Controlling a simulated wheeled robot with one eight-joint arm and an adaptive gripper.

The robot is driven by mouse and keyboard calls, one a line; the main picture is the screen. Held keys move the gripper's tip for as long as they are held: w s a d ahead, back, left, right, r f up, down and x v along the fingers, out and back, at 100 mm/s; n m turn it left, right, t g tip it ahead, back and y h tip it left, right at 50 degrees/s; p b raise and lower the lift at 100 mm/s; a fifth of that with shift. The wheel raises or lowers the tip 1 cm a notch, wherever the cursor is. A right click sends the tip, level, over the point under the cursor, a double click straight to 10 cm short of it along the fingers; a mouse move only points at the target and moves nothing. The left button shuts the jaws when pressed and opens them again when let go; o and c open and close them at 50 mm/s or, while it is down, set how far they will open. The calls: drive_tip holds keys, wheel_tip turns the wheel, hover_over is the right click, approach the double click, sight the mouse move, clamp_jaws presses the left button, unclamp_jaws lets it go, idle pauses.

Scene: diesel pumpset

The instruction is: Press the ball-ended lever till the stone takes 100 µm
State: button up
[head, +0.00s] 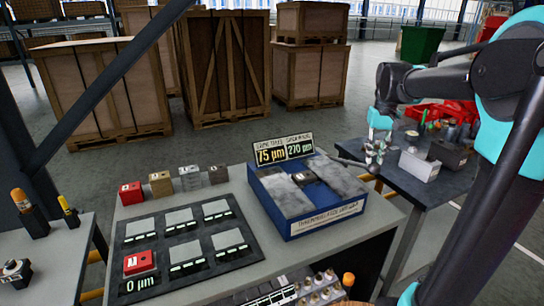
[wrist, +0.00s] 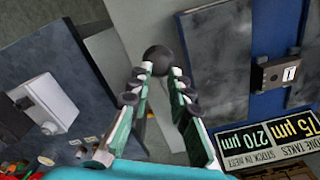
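The ball-ended lever shows as a dark ball (wrist: 158,58) in the wrist view, at the tips of my gripper (wrist: 161,72). My gripper's two fingers are parted, with the ball between or just beyond their tips; I cannot tell whether they touch it. In the head view my gripper (head: 376,150) is right of the blue machine (head: 318,222), and the lever is hard to make out there. The machine's display (head: 284,149) reads 75 µm for the stone and 270 µm for stock in nest; it also shows in the wrist view (wrist: 278,130). A small block (head: 304,178) sits between two grey slabs.
A dark board (head: 190,249) with several pads lies left of the machine; a red block (head: 139,262) is on it, by a 0 µm readout. Several blocks (head: 189,177) stand behind it. A cluttered side table (head: 400,178) is at right. Wooden crates (head: 228,70) stand behind.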

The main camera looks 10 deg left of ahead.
sight(377, 165)
drive_tip(key=shift+s+d+f, duration=0.15)
drive_tip(key=shift+s+f, duration=0.05)
drive_tip(key=shift+f, duration=0.35)
drive_tip(key=shift+s+d+f, duration=0.15)
drive_tip(key=shift+s+f, duration=0.05)
drive_tip(key=shift+f, duration=0.35)
drive_tip(key=shift+s+d+f, duration=0.1)
drive_tip(key=shift+s+f, duration=0.05)
drive_tip(key=shift+f, duration=0.6)
drive_tip(key=shift+s+d+f, duration=0.1)
drive_tip(key=shift+f, duration=0.65)
wheel_tip(377, 165, up, 16)
drive_tip(key=w+a, duration=0.2)
drive_tip(key=shift+w+f, duration=0.25)
drive_tip(key=shift+w, duration=0.15)
